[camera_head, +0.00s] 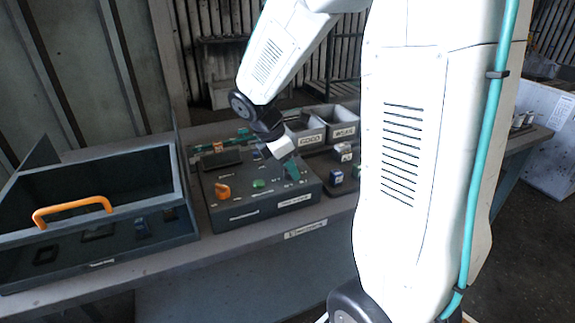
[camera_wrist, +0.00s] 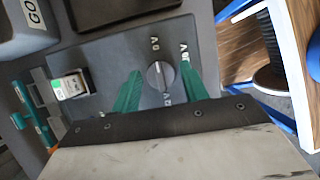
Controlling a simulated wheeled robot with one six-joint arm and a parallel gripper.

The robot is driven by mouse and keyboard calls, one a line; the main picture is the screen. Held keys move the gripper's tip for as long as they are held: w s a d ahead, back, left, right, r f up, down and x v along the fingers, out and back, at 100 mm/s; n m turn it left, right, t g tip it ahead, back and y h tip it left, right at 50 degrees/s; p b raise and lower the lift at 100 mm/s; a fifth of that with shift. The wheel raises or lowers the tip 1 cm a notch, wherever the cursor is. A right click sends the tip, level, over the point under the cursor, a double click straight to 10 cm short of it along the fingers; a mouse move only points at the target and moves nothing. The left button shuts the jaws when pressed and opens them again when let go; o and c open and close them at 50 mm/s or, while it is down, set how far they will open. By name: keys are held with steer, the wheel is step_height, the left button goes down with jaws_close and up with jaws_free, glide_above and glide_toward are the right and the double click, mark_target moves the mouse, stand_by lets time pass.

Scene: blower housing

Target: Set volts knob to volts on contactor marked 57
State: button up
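A round grey volts knob (camera_wrist: 159,76) sits on the test box's dark panel in the wrist view. Printed voltage labels surround it, one reading 0 V and one seemingly 12 V; its exact setting is hard to tell. My gripper (camera_wrist: 160,68) is open, with one teal finger on each side of the knob and gaps between. In the head view my gripper (camera_head: 291,169) is low over the right part of the test box (camera_head: 243,212) and hides the knob. A small contactor (camera_wrist: 70,86) with a white-and-green face shows in the wrist view; its marking is unreadable.
The test box also has an orange knob (camera_head: 222,191), a green button (camera_head: 259,184) and a dark display (camera_head: 220,160). Labelled grey bins (camera_head: 308,141) stand behind. Several small parts (camera_head: 337,177) sit to the right.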

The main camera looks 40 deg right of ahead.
steer(key=c, duration=0.6)
steer(key=shift+m, duration=0.3)
steer(key=m+g, duration=0.1)
steer(key=m, duration=0.1)
steer(key=m+g+y, duration=0.1)
steer(key=m, duration=0.2)
steer(key=shift+w+d, duration=0.1)
steer(key=shift+w, duration=0.1)
steer(key=m+y, duration=0.1)
steer(key=m, duration=0.2)
steer(key=m+g+y, duration=0.1)
steer(key=m, duration=0.1)
steer(key=shift+d+m, duration=0.15)
steer(key=shift+m, duration=0.25)
steer(key=m+y, duration=0.1)
steer(key=m, duration=0.2)
steer(key=m+y, duration=0.1)
steer(key=m, duration=0.2)
steer(key=shift+d, duration=0.2)
steer(key=m+y, duration=0.1)
steer(key=m, duration=0.2)
steer(key=m+t+y, duration=0.1)
steer(key=m, duration=0.2)
steer(key=shift+d, duration=0.1)
steer(key=shift+m, duration=0.3)
